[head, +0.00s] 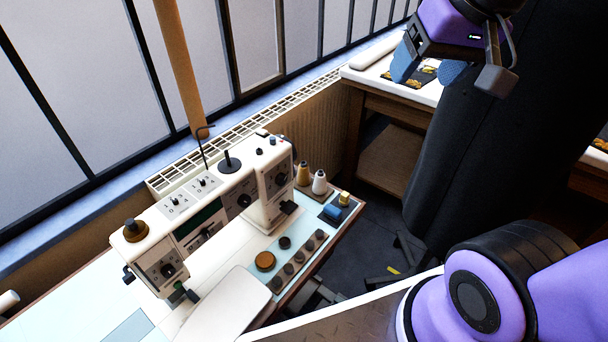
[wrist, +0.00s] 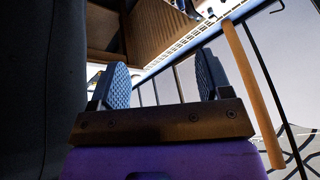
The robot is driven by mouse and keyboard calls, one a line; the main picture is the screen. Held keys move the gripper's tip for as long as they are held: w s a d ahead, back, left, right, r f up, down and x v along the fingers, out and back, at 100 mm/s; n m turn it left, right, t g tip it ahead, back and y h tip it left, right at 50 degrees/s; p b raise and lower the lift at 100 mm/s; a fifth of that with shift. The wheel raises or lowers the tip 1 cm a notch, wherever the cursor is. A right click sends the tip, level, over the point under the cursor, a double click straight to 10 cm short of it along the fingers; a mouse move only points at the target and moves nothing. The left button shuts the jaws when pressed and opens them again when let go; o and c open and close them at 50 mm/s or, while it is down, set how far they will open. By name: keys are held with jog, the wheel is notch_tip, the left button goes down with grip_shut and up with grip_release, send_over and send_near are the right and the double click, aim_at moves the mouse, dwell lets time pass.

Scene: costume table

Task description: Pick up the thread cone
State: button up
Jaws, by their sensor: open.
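Two thread cones stand upright side by side behind the right end of the sewing machine in the head view: a tan thread cone (head: 303,174) and a white thread cone (head: 319,183). I cannot tell which one the task names. My gripper (head: 428,72) is high at the upper right, well apart from both cones. In the wrist view my gripper (wrist: 163,78) is open, with its two textured pads wide apart and nothing between them. No cone can be made out in the wrist view.
A cream sewing machine (head: 210,208) stands left of the cones. Behind are a radiator (head: 320,125) and window bars. A second table (head: 424,92) is under my gripper.

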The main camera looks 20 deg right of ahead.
jog(key=w+a+f+m+g+y, duration=0.1)
jog(key=w+a+f+m, duration=0.15)
jog(key=w, duration=0.45)
jog(key=w+a+f+m+y, duration=0.1)
jog(key=w+f+m, duration=0.1)
jog(key=w+m, duration=0.3)
jog(key=m+g, duration=0.2)
jog(key=m, duration=1.3)
send_over(305, 163)
jog(key=s+d, duration=0.2)
jog(key=d, duration=0.1)
notch_tip(305, 163, down, 35)
jog(key=shift+y, duration=0.4)
jog(key=x, duration=0.4)
jog(key=shift+a+f, duration=0.1)
jog(key=shift+a, duration=0.2)
jog(key=shift+w+x, duration=0.2)
jog(key=shift+x, duration=0.75)
jog(key=shift+w+x, duration=0.15)
jog(key=shift+x, duration=0.8)
jog(key=shift+w+x, duration=0.2)
jog(key=shift+x, duration=0.75)
jog(key=shift+a, duration=0.1)
jog(key=shift+r, duration=0.2)
jog(key=c, duration=1.1)
